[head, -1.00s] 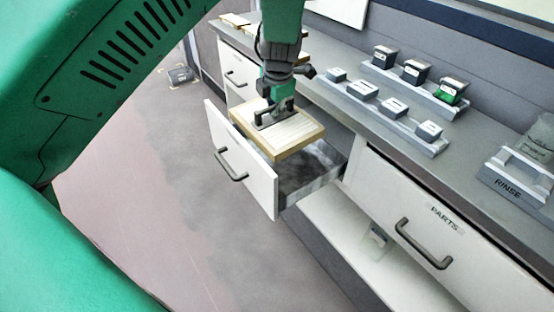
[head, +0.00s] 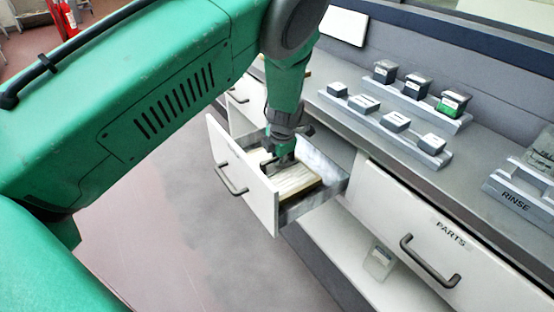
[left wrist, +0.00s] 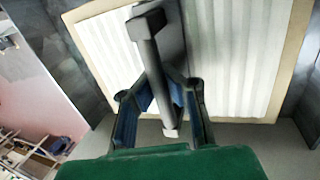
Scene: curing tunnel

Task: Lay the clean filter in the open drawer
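The clean filter (head: 298,181) has white pleats in a pale wooden frame. In the head view it is inside the open drawer (head: 238,170), below the top edge of the drawer front. Whether it touches the drawer floor is hidden. My left gripper (head: 274,164) reaches down to it from above. In the left wrist view my left gripper (left wrist: 164,92) has its fingers closed in on both sides of the dark bar handle (left wrist: 150,60) on the filter (left wrist: 240,50). My right gripper is not in view.
A shut drawer marked PARTS (head: 400,225) is to the right, with a lower shelf (head: 350,255) beneath. The counter above holds racks (head: 400,135) of small grey blocks and a RINSE holder (head: 515,200). Open floor (head: 180,230) lies left of the drawer.

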